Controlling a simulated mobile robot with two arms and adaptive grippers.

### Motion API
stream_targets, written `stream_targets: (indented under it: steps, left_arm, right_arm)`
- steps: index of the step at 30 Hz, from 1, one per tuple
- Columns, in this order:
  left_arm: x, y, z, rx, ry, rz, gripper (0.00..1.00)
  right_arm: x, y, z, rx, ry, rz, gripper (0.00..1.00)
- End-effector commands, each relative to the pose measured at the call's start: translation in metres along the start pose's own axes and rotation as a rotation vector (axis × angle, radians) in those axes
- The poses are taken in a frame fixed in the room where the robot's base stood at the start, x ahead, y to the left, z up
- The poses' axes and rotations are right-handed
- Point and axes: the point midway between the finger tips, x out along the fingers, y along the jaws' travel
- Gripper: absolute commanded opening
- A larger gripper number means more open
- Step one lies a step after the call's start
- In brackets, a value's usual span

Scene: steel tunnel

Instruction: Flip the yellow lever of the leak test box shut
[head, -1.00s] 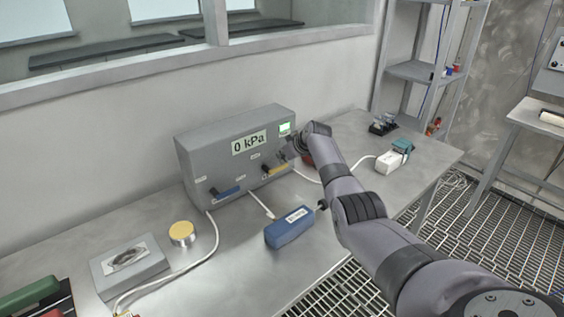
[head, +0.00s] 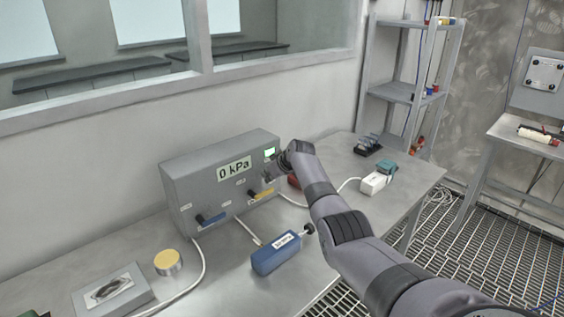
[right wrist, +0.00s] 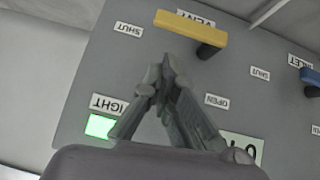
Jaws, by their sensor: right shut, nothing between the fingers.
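The grey leak test box (head: 175,190) stands on the steel table and reads "0 kPa" beside a lit green panel. Its yellow lever (head: 264,193) is low on the right of the front face. In the right wrist view, which is upside down, the yellow lever (right wrist: 190,28) lies crosswise by the "VENT" label. Its far end points toward the "SHUT" label (right wrist: 128,29); "OPEN" (right wrist: 217,101) is on the other side. My right gripper (right wrist: 166,70) is shut and empty before the box face, apart from the lever in the picture. My left gripper is not in view.
A blue lever (head: 211,219) sits left on the box. A blue handheld device (head: 276,254), a yellow-topped round piece (head: 168,262) and a grey block (head: 112,290) lie in front. White cables cross the table. A white and teal item (head: 377,180) is at right.

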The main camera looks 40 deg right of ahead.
Motion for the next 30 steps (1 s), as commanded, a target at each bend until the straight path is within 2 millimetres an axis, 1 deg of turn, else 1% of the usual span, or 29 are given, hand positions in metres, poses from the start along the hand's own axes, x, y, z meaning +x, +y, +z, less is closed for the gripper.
stream_targets:
  steps: [1, 2, 3, 4, 8, 21, 25, 30]
  left_arm:
    - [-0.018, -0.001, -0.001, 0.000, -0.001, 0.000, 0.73]
    - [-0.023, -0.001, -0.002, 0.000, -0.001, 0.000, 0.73]
    - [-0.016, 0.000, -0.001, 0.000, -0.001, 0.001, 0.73]
    - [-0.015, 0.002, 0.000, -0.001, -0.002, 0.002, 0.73]
    - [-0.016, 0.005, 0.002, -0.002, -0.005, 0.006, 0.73]
    - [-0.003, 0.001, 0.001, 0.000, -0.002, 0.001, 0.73]
    - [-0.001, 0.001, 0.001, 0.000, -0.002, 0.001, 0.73]
    - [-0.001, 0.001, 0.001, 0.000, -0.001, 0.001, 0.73]
  right_arm:
    - [-0.013, -0.002, -0.016, -0.002, 0.002, 0.000, 0.00]
    - [-0.016, -0.004, -0.021, -0.002, 0.002, 0.000, 0.00]
    - [-0.015, -0.003, -0.014, -0.003, 0.000, 0.001, 0.00]
    - [-0.017, -0.002, -0.012, -0.002, 0.000, 0.002, 0.00]
    - [-0.033, -0.001, -0.012, -0.003, 0.001, 0.003, 0.00]
    - [-0.095, 0.003, -0.011, -0.002, 0.002, 0.003, 0.00]
    - [-0.105, 0.002, -0.012, -0.001, 0.001, 0.001, 0.00]
    - [-0.109, 0.002, -0.012, 0.000, 0.000, 0.000, 0.00]
